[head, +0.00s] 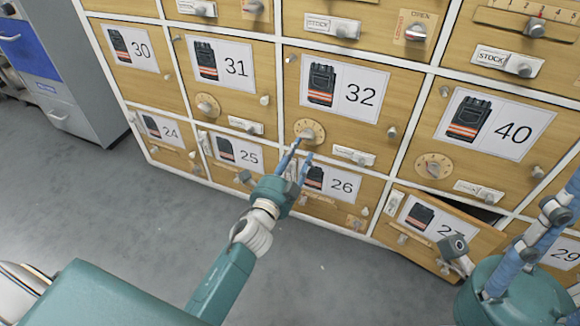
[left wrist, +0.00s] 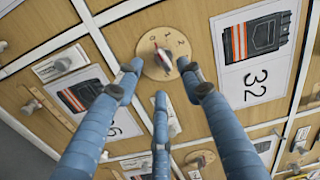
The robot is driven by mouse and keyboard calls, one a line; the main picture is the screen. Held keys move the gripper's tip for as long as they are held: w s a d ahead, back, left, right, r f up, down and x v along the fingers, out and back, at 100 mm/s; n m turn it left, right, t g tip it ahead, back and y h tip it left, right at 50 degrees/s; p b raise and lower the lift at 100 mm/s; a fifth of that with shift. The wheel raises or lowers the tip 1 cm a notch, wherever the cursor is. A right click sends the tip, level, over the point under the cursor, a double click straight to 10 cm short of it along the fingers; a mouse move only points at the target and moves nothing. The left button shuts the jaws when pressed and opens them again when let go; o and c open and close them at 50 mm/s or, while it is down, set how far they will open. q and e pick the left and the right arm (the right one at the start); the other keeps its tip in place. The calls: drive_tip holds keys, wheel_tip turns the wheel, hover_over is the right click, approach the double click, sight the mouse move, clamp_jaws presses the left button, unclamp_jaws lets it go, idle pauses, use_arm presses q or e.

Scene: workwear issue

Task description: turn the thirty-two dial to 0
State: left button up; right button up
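The 32 dial (head: 309,130) is a round tan plate with a grey knob, on the lower left of the wooden door marked 32 (head: 340,88). My left gripper (head: 295,158) is just below and in front of the dial. In the left wrist view its blue fingers (left wrist: 158,80) are spread, with nothing between them, and the knob is just beyond their tips. My right gripper (head: 530,250) is partly in view at the lower right, its fingers cut off by the edge.
Similar dials sit on door 31 (head: 207,106) and door 40 (head: 433,166). Door 27 (head: 432,222) stands ajar at the lower right. Small knobs and STOCK slides (head: 353,156) stick out from the doors. Grey floor (head: 130,215) is clear at the left.

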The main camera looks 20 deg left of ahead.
use_arm(q)
drive_tip(key=s, duration=0.6)
drive_tip(key=shift+s+a, duration=0.15)
drive_tip(key=shift+s, duration=0.05)
